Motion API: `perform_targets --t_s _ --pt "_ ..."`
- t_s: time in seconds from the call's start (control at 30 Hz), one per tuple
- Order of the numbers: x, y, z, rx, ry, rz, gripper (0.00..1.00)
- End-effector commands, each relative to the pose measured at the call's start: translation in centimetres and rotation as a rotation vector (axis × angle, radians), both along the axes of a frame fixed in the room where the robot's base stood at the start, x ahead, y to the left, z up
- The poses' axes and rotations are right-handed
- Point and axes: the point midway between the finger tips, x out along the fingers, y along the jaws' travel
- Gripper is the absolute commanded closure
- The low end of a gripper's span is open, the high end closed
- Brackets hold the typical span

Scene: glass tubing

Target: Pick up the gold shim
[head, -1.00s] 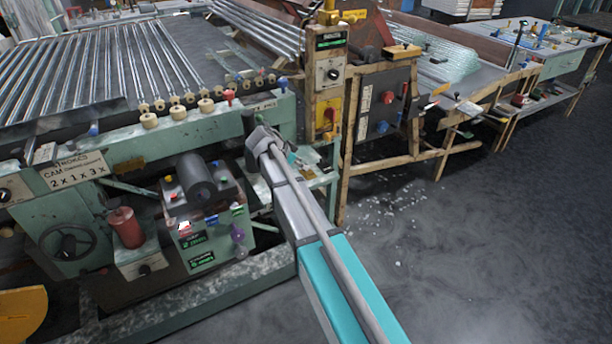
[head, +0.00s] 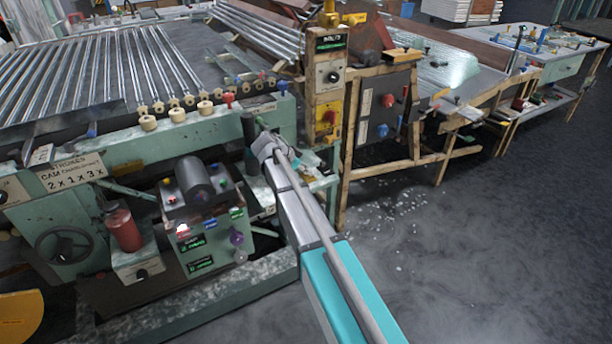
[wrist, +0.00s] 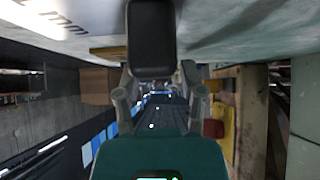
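I cannot make out a gold shim for certain in either view. In the head view my arm reaches away from me, and my gripper (head: 262,136) is at the front corner of the green machine, beside a dark upright cylinder (head: 251,140). Its fingertips are too small to read there. In the wrist view the two fingers of my gripper (wrist: 160,90) stand apart, with nothing visible held between them. A dark rounded block (wrist: 151,38) fills the top middle of that view; I cannot tell what it is.
The green machine (head: 105,258) with knobs and glass tubes fills the left. A yellow switch box (head: 327,122) stands on a post right of my gripper. Wooden-framed benches (head: 450,158) run along the back right. Grey floor (head: 480,260) at right is open, with scattered white bits.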

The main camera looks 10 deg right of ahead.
Motion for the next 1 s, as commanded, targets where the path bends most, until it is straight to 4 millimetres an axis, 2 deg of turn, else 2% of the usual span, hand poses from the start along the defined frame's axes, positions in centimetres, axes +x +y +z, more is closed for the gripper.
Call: perform_targets --t_s 0.03,0.2,0.23,0.73,1.0 --pt "0.0 0.0 0.0 0.0 0.0 0.0 0.66" --pt "0.0 0.0 0.0 0.0 0.0 0.0 0.98" --pt "0.0 0.0 0.0 0.0 0.0 0.0 1.0" --pt "0.0 0.0 0.2 0.0 0.0 0.0 1.0" --pt "0.0 -0.1 1.4 0.0 0.001 -0.001 1.0"
